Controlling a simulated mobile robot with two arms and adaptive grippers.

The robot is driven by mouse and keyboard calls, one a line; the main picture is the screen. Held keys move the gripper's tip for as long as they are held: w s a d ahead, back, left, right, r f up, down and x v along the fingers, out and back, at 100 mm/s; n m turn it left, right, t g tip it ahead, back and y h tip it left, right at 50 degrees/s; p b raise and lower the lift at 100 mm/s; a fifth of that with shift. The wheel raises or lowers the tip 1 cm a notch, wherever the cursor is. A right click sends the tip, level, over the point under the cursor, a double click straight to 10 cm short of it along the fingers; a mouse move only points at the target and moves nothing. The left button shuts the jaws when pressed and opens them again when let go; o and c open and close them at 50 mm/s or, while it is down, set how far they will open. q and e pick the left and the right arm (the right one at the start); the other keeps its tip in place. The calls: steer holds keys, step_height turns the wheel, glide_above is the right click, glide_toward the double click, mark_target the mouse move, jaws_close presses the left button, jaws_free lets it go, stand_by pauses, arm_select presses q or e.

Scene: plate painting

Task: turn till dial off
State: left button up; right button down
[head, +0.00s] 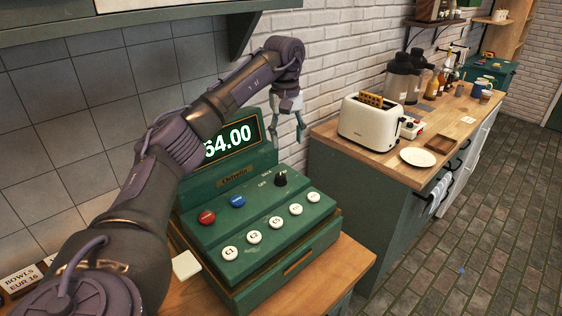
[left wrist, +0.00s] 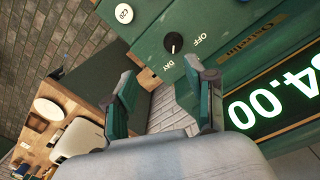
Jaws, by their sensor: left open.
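The green till (head: 265,215) stands on a wooden counter, its screen (head: 230,140) ending in "4.00". Its black dial (head: 281,179) is at the right of the sloped top, by OFF and another label. The dial also shows in the left wrist view (left wrist: 174,42), between the words OFF and DAY; a small pale mark on it seems to face DAY. My left gripper (head: 288,133) is open and empty, pointing down above and behind the dial, apart from it. Its two fingers (left wrist: 161,74) show in the left wrist view with the dial beyond them. My right gripper is not in view.
Red (head: 207,217) and blue (head: 238,201) buttons and several white buttons sit on the till near the dial. A second counter to the right holds a toaster (head: 366,122) and a plate (head: 418,157). A shelf (head: 150,15) hangs above.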

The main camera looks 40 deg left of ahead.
arm_select(q)
steer(key=a, duration=0.2)
steer(key=p, duration=0.2)
glide_above(280, 176)
steer(key=f, duration=0.4)
steer(key=shift+s+d+f, duration=0.1)
steer(key=shift+s+d, duration=0.05)
steer(key=shift+d, duration=0.05)
steer(key=f, duration=0.3)
steer(key=shift+w+a+f+g+p, duration=0.25)
steer(key=shift+a+f+g+p, duration=0.05)
steer(key=shift+f, duration=0.1)
step_height(280, 176, down, 2)
steer(key=shift+f+p, duration=0.25)
steer(key=shift+p, duration=0.1)
steer(key=shift+d+f, duration=0.1)
steer(key=shift+f, duration=0.65)
steer(key=shift+c, duration=0.4)
jaws_close()
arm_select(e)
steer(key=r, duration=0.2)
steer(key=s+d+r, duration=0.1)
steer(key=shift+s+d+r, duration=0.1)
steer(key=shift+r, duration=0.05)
